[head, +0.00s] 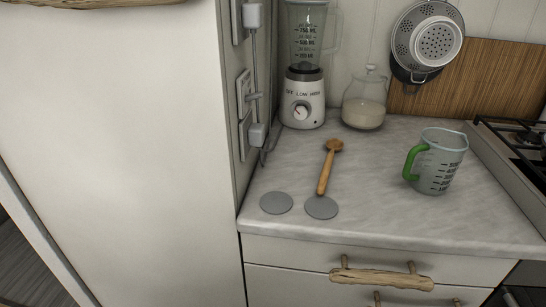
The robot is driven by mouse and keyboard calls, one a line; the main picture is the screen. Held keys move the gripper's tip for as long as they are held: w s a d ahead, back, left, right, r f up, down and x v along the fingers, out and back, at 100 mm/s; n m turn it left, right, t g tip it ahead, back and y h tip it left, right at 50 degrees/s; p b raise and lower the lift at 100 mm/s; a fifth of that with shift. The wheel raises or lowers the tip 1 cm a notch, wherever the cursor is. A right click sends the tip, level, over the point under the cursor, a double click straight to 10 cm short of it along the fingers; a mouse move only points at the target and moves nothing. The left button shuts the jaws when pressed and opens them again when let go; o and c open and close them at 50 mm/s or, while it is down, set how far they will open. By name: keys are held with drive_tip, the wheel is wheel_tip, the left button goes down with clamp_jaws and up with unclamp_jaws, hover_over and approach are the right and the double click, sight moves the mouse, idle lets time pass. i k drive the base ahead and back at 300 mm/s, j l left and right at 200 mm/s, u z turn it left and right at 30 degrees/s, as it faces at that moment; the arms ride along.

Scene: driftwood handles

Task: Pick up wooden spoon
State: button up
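The wooden spoon (325,173) lies on the pale marbled countertop (390,208) in the head view. Its round bowl points to the back and its handle runs toward the counter's front edge. The handle's near end lies close to a grey disc (321,208); I cannot tell whether they touch. The spoon is fully visible. My gripper is not in view.
A second grey disc (276,203) lies left of the spoon. A measuring jug (438,162) with a green handle stands to the right. A blender (303,95) and glass jar (364,101) stand behind. A tall white panel (120,140) bounds the left.

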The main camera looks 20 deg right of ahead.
sight(333, 144)
drive_tip(key=l+u, duration=0.4)
drive_tip(key=l, duration=0.15)
drive_tip(key=k+l+u, duration=0.15)
drive_tip(key=l+u, duration=0.25)
drive_tip(key=k+l, duration=0.1)
drive_tip(key=l, duration=0.3)
drive_tip(key=k+l, duration=0.1)
drive_tip(key=l, duration=0.25)
drive_tip(key=k+l+u, duration=0.1)
drive_tip(key=l, duration=0.3)
